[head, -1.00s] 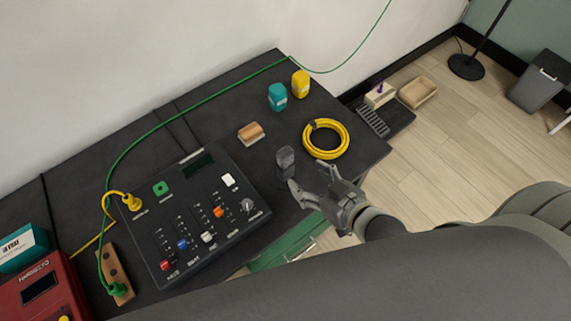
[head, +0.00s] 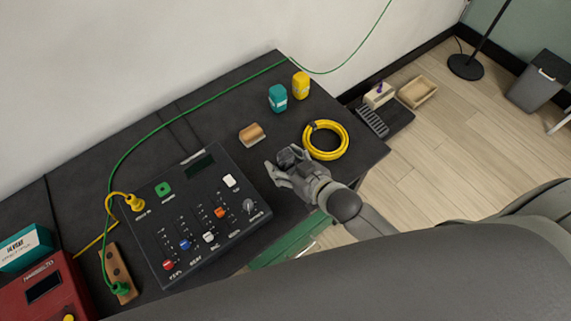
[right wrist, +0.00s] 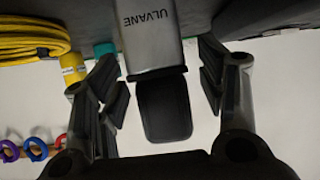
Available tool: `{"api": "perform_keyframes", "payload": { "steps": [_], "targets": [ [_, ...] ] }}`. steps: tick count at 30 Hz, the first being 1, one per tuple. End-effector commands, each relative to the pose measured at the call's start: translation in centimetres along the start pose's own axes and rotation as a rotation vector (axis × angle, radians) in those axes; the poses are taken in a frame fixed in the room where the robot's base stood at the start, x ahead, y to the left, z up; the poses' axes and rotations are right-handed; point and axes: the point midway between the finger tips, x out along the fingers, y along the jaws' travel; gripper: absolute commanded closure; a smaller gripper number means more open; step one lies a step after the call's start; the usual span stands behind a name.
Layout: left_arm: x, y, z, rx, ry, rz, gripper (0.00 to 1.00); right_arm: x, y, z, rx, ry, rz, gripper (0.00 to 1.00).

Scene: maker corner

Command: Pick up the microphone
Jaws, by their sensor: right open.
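The microphone (head: 288,157) stands on the dark table, right of the mixer. In the right wrist view it has a grey body marked "ULVANE" (right wrist: 150,38) and a black, rounded-square end. My right gripper (head: 282,165) is open around it in the head view, partly hiding it. In the right wrist view the fingers of my right gripper (right wrist: 160,85) are on either side of the microphone, with a gap visible on the right side. Contact on the left side is hard to tell. My left gripper is not in view.
The black mixer (head: 185,255) with coloured knobs is close on the left. A coiled yellow cable (head: 342,145) lies just right of the gripper. A wooden-backed block (head: 252,134), a teal container (head: 278,98) and a yellow container (head: 301,85) stand farther back.

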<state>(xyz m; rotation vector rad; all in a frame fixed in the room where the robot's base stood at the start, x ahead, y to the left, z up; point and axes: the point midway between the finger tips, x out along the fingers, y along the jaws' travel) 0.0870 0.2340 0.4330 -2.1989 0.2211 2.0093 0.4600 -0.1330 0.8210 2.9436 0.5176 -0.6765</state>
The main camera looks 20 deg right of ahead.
Motion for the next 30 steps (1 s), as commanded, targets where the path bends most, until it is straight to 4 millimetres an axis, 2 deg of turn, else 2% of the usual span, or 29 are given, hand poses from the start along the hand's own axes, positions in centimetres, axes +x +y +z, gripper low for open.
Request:
{"api": "perform_keyframes", "payload": {
  "steps": [8, 22, 30],
  "targets": [
    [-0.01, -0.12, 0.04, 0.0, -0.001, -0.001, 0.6, 0.29, -0.04, 0.01, 0.0, 0.0, -0.001, 0.36],
    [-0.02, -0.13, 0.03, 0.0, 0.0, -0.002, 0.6, 0.26, -0.02, 0.01, 0.0, 0.0, 0.0, 0.96],
    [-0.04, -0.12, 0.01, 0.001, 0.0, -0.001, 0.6, 0.22, -0.02, -0.25, 0.0, 0.005, -0.001, 0.98]
  ]
}}
